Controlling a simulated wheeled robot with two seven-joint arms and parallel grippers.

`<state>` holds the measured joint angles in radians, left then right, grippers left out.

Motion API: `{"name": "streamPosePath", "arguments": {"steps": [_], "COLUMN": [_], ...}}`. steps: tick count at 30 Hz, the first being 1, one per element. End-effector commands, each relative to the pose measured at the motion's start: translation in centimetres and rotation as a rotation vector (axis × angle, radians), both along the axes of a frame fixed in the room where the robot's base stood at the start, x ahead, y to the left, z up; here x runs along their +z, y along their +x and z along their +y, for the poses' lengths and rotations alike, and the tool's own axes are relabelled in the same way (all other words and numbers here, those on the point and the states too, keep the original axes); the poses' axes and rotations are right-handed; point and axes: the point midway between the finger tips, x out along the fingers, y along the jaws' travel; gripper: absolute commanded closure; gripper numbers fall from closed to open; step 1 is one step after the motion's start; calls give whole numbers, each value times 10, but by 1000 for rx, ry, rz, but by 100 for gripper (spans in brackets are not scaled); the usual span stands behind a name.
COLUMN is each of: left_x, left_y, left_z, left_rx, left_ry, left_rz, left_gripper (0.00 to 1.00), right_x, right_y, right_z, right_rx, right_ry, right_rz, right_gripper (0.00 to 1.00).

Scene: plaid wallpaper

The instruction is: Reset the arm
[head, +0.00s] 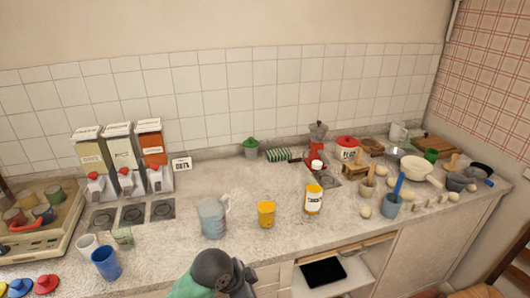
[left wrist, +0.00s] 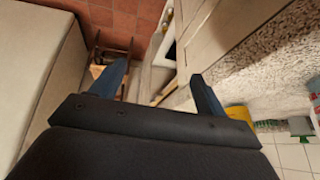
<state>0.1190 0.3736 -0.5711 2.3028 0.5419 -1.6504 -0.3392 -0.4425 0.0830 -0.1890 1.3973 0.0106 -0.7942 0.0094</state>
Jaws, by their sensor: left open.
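My left gripper (left wrist: 156,84) shows in the left wrist view with its two dark fingers spread apart. Nothing is between them. It hangs in front of the counter's edge, with the floor and cabinet fronts behind the fingers. In the head view, a green and dark grey part of my arm rises at the bottom middle, in front of the counter; the fingers cannot be made out there. My right gripper is in neither view.
The counter (head: 160,235) holds a glass pitcher (head: 212,219), a yellow cup (head: 266,214), a yellow bottle (head: 313,199) and a blue cup (head: 106,263). Three dispensers (head: 120,155) stand at the back left. Bowls and utensils crowd the right. An open compartment (head: 352,272) is below the front edge.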

Motion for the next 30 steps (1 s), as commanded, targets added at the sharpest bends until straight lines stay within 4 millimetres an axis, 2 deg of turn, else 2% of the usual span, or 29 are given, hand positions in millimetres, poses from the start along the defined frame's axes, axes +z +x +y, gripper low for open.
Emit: {"name": "streamPosePath", "arguments": {"steps": [8,14,24,30], "left_x": [-28,-49,-83,-93], "left_y": [-31,-57,-115,-138], "left_z": [30,61,124,148], "left_rx": [253,448,767,874], "left_ry": [-44,-50,-8,22], "left_rz": [52,91,153,171], "left_gripper": [26,26,26,26], "right_x": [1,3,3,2], "right_y": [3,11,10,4], "right_z": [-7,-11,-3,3], "right_rx": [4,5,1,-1], "right_ry": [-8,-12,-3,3], "right_rz": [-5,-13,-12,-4], "right_gripper": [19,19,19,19]}}
